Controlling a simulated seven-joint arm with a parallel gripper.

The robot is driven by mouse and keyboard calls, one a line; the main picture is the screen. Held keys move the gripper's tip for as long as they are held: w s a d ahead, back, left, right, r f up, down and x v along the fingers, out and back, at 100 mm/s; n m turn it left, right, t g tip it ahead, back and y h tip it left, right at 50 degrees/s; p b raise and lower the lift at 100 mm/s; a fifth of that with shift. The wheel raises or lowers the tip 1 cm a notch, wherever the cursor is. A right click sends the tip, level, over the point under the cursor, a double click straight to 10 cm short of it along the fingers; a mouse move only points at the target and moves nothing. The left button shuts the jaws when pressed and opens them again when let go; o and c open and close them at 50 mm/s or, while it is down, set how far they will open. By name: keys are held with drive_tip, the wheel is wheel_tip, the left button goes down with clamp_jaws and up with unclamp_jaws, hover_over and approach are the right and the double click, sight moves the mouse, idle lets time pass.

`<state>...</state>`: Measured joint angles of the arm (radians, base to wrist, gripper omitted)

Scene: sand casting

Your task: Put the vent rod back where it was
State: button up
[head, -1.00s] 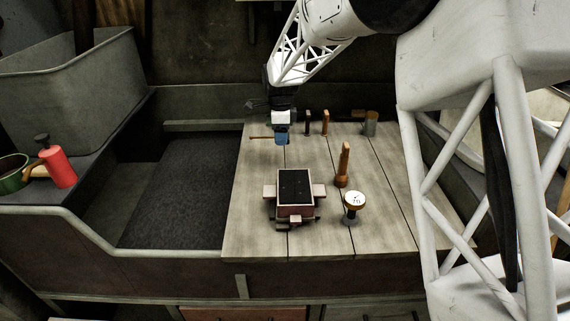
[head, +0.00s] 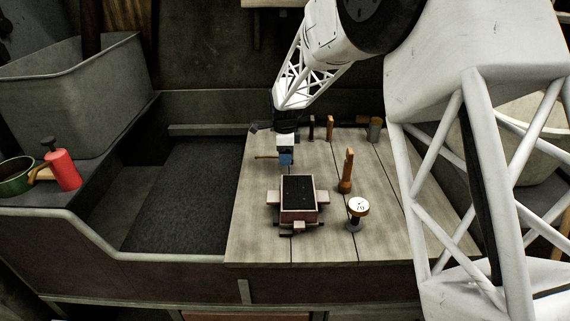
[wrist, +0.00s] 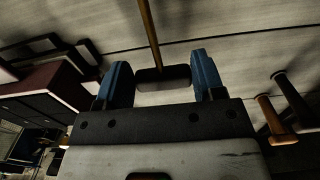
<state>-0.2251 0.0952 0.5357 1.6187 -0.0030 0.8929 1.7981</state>
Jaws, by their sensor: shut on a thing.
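The vent rod appears as a thin brown rod (head: 265,156) sticking out level to the left of my gripper (head: 286,160) in the head view. In the wrist view, the rod (wrist: 150,35) runs up from a dark block (wrist: 163,77) between the two blue fingers of my gripper (wrist: 164,75). My gripper is shut on it, above the plank board behind the moulding flask (head: 299,203). The flask is a pinkish box with a dark top and side lugs. Small holes in that top are hard to make out.
A wooden tool (head: 347,172) and a round white-topped tool (head: 357,207) stand right of the flask. Dark and brown pegs (head: 330,127) and a mallet-like tool (head: 374,130) stand at the back. Dark sand (head: 180,205) lies left.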

sight(285, 170)
drive_tip(key=shift+f, duration=2.05)
drive_tip(key=shift+f, duration=0.15)
drive_tip(key=o, duration=1.4)
drive_tip(key=shift+r, duration=0.2)
wheel_tip(285, 170, up, 12)
drive_tip(key=shift+f, duration=0.1)
